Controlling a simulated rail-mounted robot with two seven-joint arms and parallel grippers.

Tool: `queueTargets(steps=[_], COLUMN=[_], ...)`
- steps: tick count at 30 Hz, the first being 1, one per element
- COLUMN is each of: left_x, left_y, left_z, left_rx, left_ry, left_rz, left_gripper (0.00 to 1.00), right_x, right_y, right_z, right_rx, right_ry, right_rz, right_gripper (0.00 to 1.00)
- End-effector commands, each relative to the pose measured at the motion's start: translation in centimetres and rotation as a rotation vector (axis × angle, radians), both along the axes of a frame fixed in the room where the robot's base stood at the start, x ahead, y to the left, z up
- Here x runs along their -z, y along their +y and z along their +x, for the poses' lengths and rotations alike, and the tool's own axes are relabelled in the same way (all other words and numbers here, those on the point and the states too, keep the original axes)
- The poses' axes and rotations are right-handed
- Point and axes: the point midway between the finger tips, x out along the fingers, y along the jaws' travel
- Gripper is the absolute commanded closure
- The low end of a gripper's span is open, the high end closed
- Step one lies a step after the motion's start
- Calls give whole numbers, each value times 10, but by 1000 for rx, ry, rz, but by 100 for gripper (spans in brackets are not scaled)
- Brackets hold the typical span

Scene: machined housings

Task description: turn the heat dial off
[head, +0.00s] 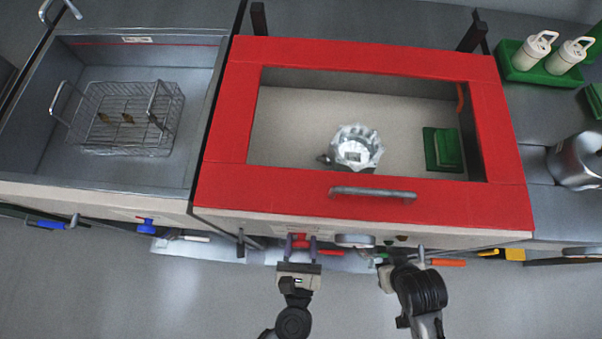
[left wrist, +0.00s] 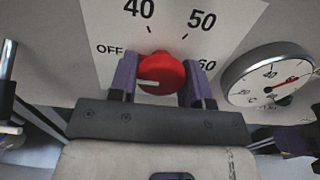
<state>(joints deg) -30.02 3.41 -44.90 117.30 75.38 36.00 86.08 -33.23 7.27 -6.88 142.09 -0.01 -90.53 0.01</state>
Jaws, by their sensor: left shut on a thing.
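The red heat dial (left wrist: 162,72) sits on a white scale plate (left wrist: 180,18) marked OFF, 40, 50 and 60. Its white pointer mark lies on the left part of the knob, pointing left, roughly toward the OFF side. My left gripper (left wrist: 158,80) is shut on the dial, one purple finger on each side. In the head view my left gripper (head: 301,243) reaches up to the front panel below the red-rimmed tank, with the red dial (head: 300,239) between its fingers. My right gripper (head: 402,256) is near the panel further right; its fingers are hard to make out.
A round gauge (left wrist: 270,78) with a red needle is right of the dial. The red-rimmed tank (head: 215,150) holds a silver housing (head: 357,147) and a green block (head: 446,149). A wire basket (head: 125,118) sits in the left basin. Tools lie below the panel.

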Motion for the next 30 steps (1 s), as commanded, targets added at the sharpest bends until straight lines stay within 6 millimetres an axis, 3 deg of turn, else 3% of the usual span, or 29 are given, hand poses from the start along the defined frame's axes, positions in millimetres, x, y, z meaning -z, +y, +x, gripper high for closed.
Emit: queueTargets(steps=[5, 6, 12, 23, 30], left_x=[0, 0, 0, 1, 1], left_y=[0, 0, 0, 1, 4], left_z=[0, 0, 0, -7, -47], left_rx=[0, 0, 0, 0, 2], left_ry=[0, 0, 0, 2, 4], left_rz=[-3, -2, -1, 0, 2], left_gripper=[79, 52, 33, 31, 31], right_x=[0, 0, 0, 0, 1], right_y=[1, 1, 2, 3, 2], right_z=[0, 0, 0, 0, 0], right_rx=[1, 2, 6, 7, 5], right_ry=[0, -1, 0, 0, 0], right_rz=[2, 3, 8, 11, 7], right_gripper=[100, 100, 100, 100, 100])
